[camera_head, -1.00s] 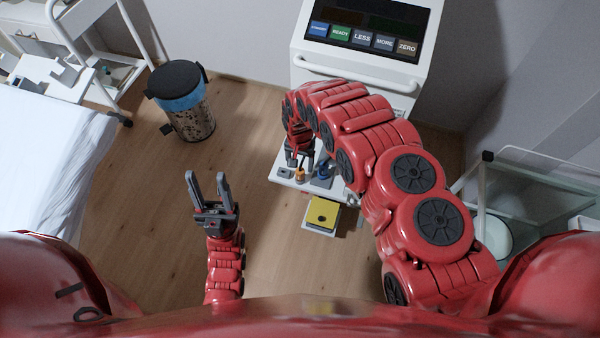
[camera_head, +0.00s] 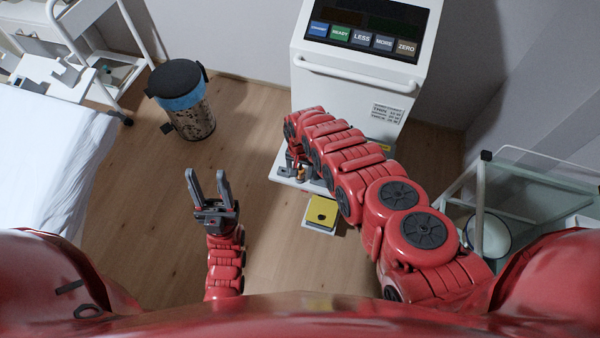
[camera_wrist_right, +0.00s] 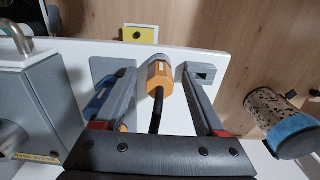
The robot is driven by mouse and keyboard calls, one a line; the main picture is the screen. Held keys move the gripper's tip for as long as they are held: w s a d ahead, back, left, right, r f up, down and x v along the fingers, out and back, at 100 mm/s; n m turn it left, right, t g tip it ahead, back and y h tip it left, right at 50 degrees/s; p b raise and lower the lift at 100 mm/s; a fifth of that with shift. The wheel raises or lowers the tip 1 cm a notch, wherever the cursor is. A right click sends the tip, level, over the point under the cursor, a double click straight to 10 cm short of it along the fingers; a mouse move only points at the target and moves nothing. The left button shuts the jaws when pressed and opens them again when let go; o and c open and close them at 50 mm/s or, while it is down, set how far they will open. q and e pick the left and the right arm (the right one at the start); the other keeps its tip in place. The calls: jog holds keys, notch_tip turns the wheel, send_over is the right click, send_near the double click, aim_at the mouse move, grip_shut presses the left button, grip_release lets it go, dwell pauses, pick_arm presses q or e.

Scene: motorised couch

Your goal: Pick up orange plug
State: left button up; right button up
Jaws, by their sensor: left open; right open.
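The orange plug (camera_wrist_right: 159,75) lies on the white shelf, with a black cable running from it toward my right gripper's base. In the head view the orange plug (camera_head: 300,172) is small and partly covered by my right arm. My right gripper (camera_wrist_right: 156,82) is open, with one finger on each side of the plug; I cannot tell whether they touch it. It also shows in the head view (camera_head: 293,164), mostly hidden by its own arm. My left gripper (camera_head: 208,184) is open and empty, well left of the shelf.
A blue plug (camera_wrist_right: 103,93) lies beside the left finger in the wrist view, partly hidden. A grey block (camera_wrist_right: 204,72) sits by the right finger. The white shelf (camera_head: 287,180) adjoins the machine with buttons (camera_head: 350,82). A yellow pad (camera_head: 321,211) lies below. A bin (camera_head: 186,100) stands left.

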grip_shut()
jog(key=shift+r, duration=0.25)
dwell(0.3)
